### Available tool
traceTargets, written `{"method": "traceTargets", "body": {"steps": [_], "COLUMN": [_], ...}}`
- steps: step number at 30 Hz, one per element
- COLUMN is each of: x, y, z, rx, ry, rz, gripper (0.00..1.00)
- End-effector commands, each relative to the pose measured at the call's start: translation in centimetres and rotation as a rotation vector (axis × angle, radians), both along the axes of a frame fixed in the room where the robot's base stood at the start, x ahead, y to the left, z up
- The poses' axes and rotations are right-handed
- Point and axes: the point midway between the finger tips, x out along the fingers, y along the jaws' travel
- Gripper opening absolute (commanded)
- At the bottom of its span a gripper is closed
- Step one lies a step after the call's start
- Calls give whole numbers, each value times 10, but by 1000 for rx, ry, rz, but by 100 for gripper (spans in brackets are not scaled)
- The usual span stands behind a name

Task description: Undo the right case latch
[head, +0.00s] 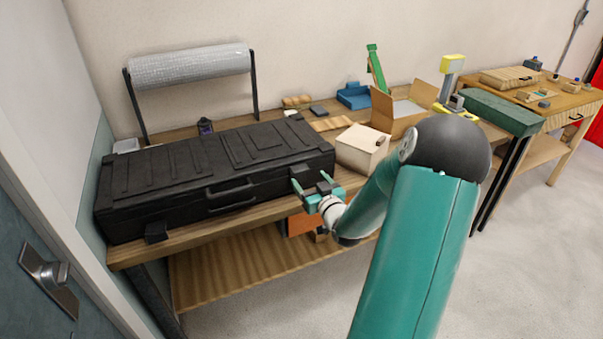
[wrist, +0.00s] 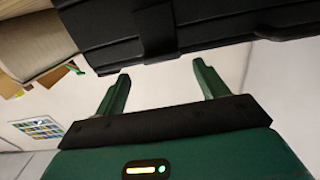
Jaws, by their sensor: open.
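The closed black case (head: 215,165) lies on the wooden bench, with a carry handle (head: 230,193) on its front. The left latch (head: 156,233) juts out at the front lower edge. My gripper (head: 311,182) is open and empty in front of the case's right end. In the wrist view the case (wrist: 225,22) fills the top, and a dark raised strip that looks like the right latch (wrist: 155,28) crosses its side. My gripper's fingertips (wrist: 162,70) point at this strip with a gap between. In the head view I cannot make out the right latch near my gripper.
A cream box (head: 361,150) stands right of the case, near my arm. An open cardboard box (head: 400,108) is behind it. A roll on a black stand (head: 190,66) rises behind the case. A lower shelf (head: 230,272) runs under the bench. The floor at right is clear.

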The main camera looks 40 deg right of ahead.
Motion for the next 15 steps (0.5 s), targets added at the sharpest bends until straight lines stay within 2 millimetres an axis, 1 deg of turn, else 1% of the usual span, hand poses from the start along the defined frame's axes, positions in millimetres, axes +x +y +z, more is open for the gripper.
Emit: {"method": "traceTargets", "body": {"steps": [1, 6, 10, 15], "x": [11, 37, 48, 52], "y": [-2, -7, -10, -9], "z": [0, 0, 0, 0], "rx": [0, 1, 0, -1], "ry": [-2, -1, 0, 1], "rz": [2, 3, 3, 4], "gripper": [73, 73, 73, 73]}}
